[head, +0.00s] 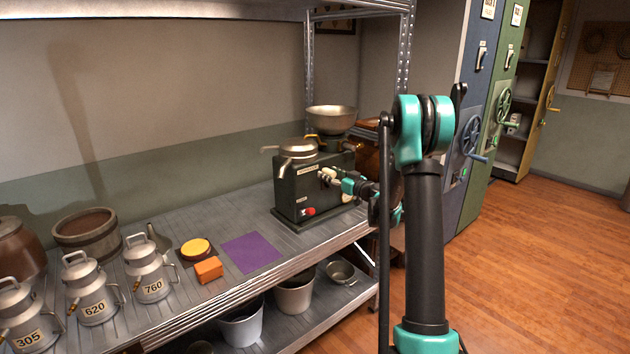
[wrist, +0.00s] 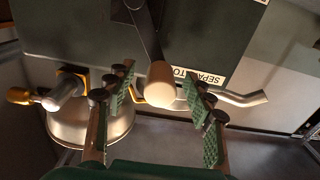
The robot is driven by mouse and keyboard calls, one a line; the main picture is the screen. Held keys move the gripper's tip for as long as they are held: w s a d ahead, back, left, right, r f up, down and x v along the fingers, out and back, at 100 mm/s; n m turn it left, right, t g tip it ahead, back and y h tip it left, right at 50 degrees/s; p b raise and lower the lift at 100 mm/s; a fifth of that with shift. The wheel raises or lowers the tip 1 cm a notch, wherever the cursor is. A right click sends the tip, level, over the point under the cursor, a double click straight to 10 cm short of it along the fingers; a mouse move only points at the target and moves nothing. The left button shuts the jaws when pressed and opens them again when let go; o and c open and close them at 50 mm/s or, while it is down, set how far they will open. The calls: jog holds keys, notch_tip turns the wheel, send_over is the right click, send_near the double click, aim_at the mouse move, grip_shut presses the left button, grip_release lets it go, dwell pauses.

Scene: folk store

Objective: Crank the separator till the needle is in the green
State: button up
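The separator (head: 290,194), a dark green box with metal spouts and a bowl (head: 331,119) on top, stands at the right end of the metal shelf. Its front carries a red knob (head: 309,211). My gripper (head: 338,181) is at its front face. In the wrist view, the cream crank knob (wrist: 160,92) on a dark crank arm (wrist: 146,35) lies between my open fingers (wrist: 158,77), with gaps showing on both sides. The separator's label (wrist: 205,77) appears upside down there.
Milk cans marked 305 (head: 28,325), 620 (head: 92,295) and 760 (head: 147,270) stand left on the shelf (head: 230,208). An orange block (head: 208,270) and purple mat (head: 250,253) lie between. Pails (head: 294,294) sit below. The wooden floor (head: 540,260) at right is clear.

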dwell(0.5)
jog(key=v, duration=0.9)
dwell(0.5)
jog(key=shift+s, duration=0.1)
jog(key=s+a+f+m+g+h, duration=0.1)
jog(key=s+a+f+g+h, duration=0.15)
jog(key=s, duration=0.85)
jog(key=s+a+f+m+g+h, duration=0.1)
jog(key=s+a+f+g, duration=0.25)
jog(key=s, duration=0.75)
jog(key=s+d+f+m+g+h, duration=0.2)
jog(key=s+d+f+h, duration=0.1)
jog(key=s, duration=0.7)
jog(key=s+d+f+m+g+h, duration=0.2)
jog(key=s+d+f+m+h, duration=0.1)
jog(key=s, duration=0.8)
jog(key=shift+s+d+f+h, duration=0.2)
jog(key=shift+d+f+h, duration=0.45)
jog(key=shift+d+f, duration=0.4)
